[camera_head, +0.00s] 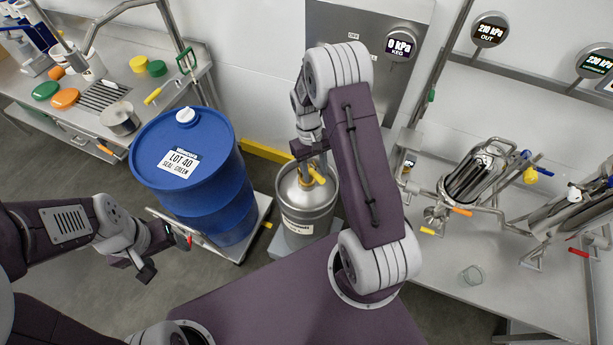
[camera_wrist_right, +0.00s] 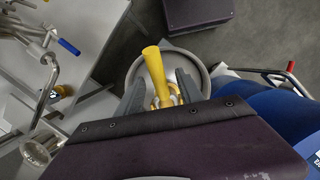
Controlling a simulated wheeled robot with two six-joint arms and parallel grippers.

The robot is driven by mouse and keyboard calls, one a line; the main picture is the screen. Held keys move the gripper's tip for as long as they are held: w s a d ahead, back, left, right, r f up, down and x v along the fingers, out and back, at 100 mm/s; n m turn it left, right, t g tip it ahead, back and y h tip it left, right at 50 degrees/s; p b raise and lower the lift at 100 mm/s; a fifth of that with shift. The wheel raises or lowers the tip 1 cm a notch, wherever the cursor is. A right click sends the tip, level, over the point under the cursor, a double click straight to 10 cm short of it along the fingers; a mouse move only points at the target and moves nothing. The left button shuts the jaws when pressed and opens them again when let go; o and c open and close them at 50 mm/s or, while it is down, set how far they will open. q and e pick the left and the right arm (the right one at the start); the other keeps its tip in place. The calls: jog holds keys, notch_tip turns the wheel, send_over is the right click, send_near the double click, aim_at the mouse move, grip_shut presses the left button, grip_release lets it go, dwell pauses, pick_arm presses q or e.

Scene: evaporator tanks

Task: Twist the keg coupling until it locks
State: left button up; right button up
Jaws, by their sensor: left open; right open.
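A steel keg (camera_head: 306,211) stands upright on a low base beside the blue drum. The coupling (camera_head: 316,173) with its yellow handle sits on top of the keg. The right wrist view shows the yellow handle (camera_wrist_right: 156,72) pointing up in the picture, over the round keg top (camera_wrist_right: 200,60). My right gripper (camera_head: 312,165) is over the keg top, partly hidden by my arm. In the right wrist view its two fingers (camera_wrist_right: 160,88) are apart, one on each side of the coupling; I cannot tell if they touch it. My left gripper (camera_head: 168,252) is open and empty, in front of the drum.
A blue drum (camera_head: 196,172) labelled LOT 40 stands on a platform (camera_head: 264,206) left of the keg. A gauge (camera_head: 399,46) marked KEG reads 0 kPa. Another bench with coloured lids is at upper left.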

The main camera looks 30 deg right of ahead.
grip_shut()
jog(key=shift+a+r+m+p, duration=0.1)
jog(key=shift+a+m+p, duration=0.2)
jog(key=shift+m+p, duration=0.3)
jog(key=shift+w+a+m+y+p, duration=0.1)
jog(key=shift+a+m+y+p, duration=0.2)
jog(key=shift+m, duration=0.55)
jog(key=shift+w+a+m+y+p, duration=0.1)
jog(key=shift+a+m+y+p, duration=0.2)
jog(key=shift+m, duration=0.55)
